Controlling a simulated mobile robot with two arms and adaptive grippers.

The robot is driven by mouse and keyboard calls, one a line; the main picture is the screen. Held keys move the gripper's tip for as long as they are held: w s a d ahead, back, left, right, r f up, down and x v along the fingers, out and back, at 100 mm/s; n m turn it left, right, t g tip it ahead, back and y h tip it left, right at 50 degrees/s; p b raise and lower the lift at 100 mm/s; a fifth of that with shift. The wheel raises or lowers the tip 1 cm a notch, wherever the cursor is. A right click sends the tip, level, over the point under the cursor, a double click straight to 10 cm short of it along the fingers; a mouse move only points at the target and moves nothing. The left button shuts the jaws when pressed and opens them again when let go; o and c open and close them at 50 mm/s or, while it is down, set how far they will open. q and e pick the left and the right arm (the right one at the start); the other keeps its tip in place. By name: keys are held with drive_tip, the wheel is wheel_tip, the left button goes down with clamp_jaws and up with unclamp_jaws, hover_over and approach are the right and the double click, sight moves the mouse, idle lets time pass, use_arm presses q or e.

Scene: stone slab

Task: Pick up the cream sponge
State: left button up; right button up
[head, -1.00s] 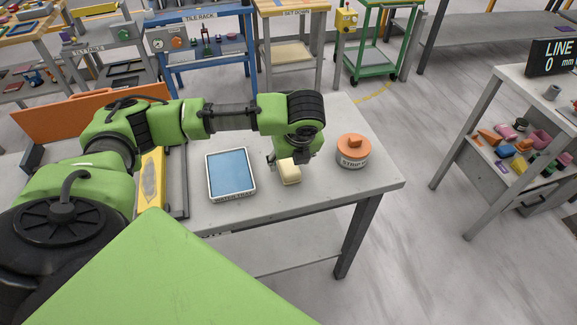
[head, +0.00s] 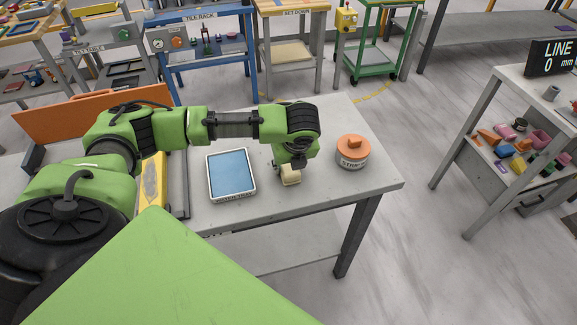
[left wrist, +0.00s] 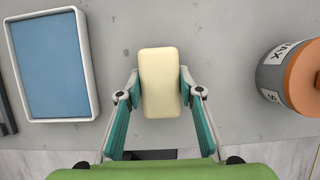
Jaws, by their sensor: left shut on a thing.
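The cream sponge (head: 291,176) is a small pale block on the grey stone slab table, between the blue tray and the orange-lidded tub. My left gripper (head: 287,168) is down over it, and the wrist hides part of it in the head view. In the left wrist view the sponge (left wrist: 160,82) stands between the two teal-lined fingers of the left gripper (left wrist: 160,90). The fingers are shut on its sides. Whether it touches the table cannot be told. My right gripper is not in view.
A white-rimmed tray of blue water (head: 210,178) lies left of the sponge. A tub with an orange lid (head: 353,147) stands to the right. A yellow item (head: 150,182) and an orange board (head: 75,117) are at the left. The table's front edge is close.

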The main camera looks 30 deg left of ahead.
use_arm(q)
drive_tip(key=shift+r, duration=0.1)
drive_tip(key=shift+r, duration=0.15)
wheel_tip(320, 180, up, 2)
drive_tip(key=shift+w+b, duration=0.1)
drive_tip(key=shift+b, duration=0.35)
drive_tip(key=s+a+r+b, duration=0.2)
drive_tip(key=s+a+r, duration=0.5)
drive_tip(key=a+r, duration=0.3)
drive_tip(key=shift+a+r, duration=0.25)
drive_tip(key=shift+a, duration=0.85)
drive_tip(key=shift+c, duration=0.3)
